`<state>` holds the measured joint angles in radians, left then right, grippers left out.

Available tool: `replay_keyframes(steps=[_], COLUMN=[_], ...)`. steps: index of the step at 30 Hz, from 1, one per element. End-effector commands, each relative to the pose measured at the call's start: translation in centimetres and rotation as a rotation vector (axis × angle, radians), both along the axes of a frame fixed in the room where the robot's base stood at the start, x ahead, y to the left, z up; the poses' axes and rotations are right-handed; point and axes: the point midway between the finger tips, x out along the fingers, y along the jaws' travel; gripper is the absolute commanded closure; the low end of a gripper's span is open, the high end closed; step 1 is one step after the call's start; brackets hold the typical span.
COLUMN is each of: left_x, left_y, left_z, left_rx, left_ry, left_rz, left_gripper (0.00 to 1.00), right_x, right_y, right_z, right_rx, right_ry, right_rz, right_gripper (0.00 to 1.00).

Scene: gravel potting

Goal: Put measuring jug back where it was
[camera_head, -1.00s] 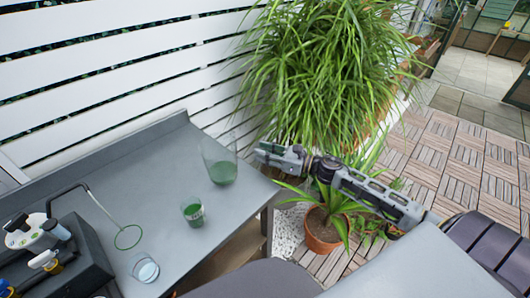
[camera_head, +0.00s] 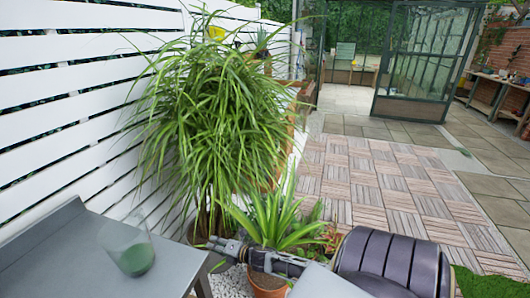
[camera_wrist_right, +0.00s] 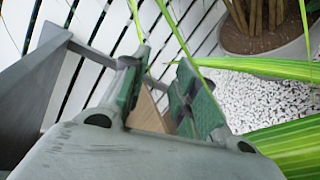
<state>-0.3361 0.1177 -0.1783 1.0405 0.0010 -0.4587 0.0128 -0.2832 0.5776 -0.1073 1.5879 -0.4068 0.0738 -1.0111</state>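A clear glass vessel with green contents (camera_head: 134,256) stands upright on the grey table (camera_head: 62,262), near its right edge in the head view. It may be the measuring jug; I cannot make out any markings. My right gripper (camera_head: 214,244) is beyond the table's right edge, to the right of the vessel and apart from it. In the right wrist view my right gripper's (camera_wrist_right: 160,78) green-padded fingers are apart, with nothing held between them. Green leaves cross in front of and beside the fingers. My left gripper is not in view.
A large grassy plant (camera_head: 215,115) stands behind my right gripper, against the white slatted fence (camera_head: 70,95). A smaller plant in a terracotta pot (camera_head: 266,287) is close to my right arm. Open wooden decking (camera_head: 385,190) lies to the right.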

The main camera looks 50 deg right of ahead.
Motion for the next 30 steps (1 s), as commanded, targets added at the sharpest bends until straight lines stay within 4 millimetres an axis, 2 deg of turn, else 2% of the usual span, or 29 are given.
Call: replay_keyframes(steps=[1, 5, 8, 12, 18, 21, 24, 27, 30], left_x=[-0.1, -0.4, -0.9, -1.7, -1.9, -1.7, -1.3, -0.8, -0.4], left_y=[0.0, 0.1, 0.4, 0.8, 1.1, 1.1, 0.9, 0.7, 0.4], left_z=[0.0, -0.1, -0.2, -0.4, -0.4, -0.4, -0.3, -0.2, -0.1], left_rx=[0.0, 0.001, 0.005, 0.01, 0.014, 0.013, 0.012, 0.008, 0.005], left_ry=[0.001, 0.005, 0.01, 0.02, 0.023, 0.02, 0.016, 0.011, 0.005], left_rz=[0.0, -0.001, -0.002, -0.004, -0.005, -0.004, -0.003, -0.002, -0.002], left_gripper=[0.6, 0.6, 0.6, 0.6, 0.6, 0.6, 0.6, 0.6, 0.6], right_x=[-1.1, -4.2, -7.3, -12.4, -20.9, -25.3, -29.2, -32.1, -33.7], right_y=[-0.3, -0.9, -0.7, 0.7, 4.3, 6.7, 9.0, 10.8, 11.8], right_z=[-2.9, -9.7, -14.8, -21.6, -29.8, -33.0, -35.3, -36.8, -37.5], right_rx=[0.085, 0.302, 0.461, 0.67, 0.924, 1.028, 1.106, 1.156, 1.181], right_ry=[0.064, 0.216, 0.328, 0.476, 0.665, 0.747, 0.811, 0.856, 0.879], right_rz=[-0.069, -0.252, -0.401, -0.62, -0.946, -1.112, -1.257, -1.365, -1.429], right_gripper=[0.71, 0.71, 0.71, 0.71, 0.71, 0.71, 0.71, 0.71, 0.71])
